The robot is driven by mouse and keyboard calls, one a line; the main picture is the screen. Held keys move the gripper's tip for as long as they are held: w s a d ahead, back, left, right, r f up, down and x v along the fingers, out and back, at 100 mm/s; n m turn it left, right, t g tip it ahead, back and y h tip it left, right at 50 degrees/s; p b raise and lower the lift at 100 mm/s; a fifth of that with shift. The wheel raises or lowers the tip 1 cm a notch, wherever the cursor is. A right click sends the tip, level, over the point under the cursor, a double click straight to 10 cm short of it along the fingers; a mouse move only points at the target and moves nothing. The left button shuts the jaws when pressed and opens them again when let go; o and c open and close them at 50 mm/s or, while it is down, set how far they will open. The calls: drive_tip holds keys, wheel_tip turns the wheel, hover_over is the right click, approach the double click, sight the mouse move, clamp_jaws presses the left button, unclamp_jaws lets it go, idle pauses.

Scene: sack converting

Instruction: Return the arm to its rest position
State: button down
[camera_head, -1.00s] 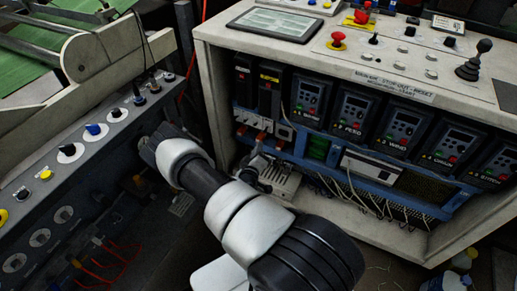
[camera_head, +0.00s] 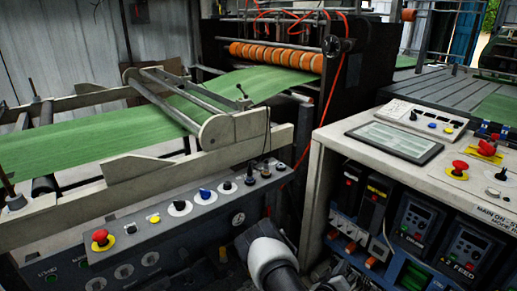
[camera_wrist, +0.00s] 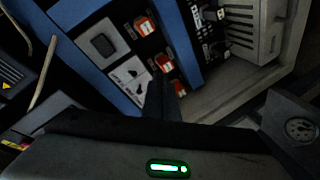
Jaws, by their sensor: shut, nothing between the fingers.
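My arm (camera_head: 272,258) shows at the bottom middle of the head view, in the gap between the machine's control panel and the open cabinet. Only its far part is in frame; the rest is cut off by the lower edge. In the wrist view my gripper (camera_wrist: 162,98) is shut and empty, with dark fingers in front of the cabinet's inside. A green light glows on the dark gripper body below them. I cannot tell from these views whether the fingers touch anything.
The control panel (camera_head: 130,232) with knobs and a red button stands to the left. The cabinet (camera_head: 318,190) with drives and a sloped top stands close on the right. Behind, green sheet (camera_head: 90,147) runs over the machine. An orange-red cable (camera_head: 325,115) hangs between them.

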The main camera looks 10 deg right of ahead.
drive_tip(key=w+a+r+m+g+y, duration=0.1)
drive_tip(key=w+a+r+m+y, duration=0.2)
drive_tip(key=a+r, duration=0.55)
drive_tip(key=w+a+r+m+g+y, duration=0.25)
drive_tip(key=w+a+r, duration=0.25)
drive_tip(key=r, duration=0.7)
drive_tip(key=s+a+r+n+y, duration=0.15)
drive_tip(key=s+a+r, duration=0.25)
drive_tip(key=r, duration=0.4)
drive_tip(key=s+a+r+y, duration=0.3)
drive_tip(key=s+a+r, duration=0.15)
drive_tip(key=r, duration=0.25)
drive_tip(key=s+a+r+n+g, duration=0.1)
drive_tip(key=s+r, duration=0.3)
drive_tip(key=s, duration=0.5)
drive_tip(key=s+a+r+n+y, duration=0.15)
drive_tip(key=s+r, duration=0.25)
drive_tip(key=s, duration=0.5)
drive_tip(key=s+a+r+g+h, duration=0.1)
drive_tip(key=s+r, duration=0.3)
drive_tip(key=s, duration=0.4)
wheel_tip(320, 180, up, 28)
drive_tip(key=s+p, duration=0.1)
drive_tip(key=p, duration=2.7)
drive_tip(key=shift+f, duration=0.2)
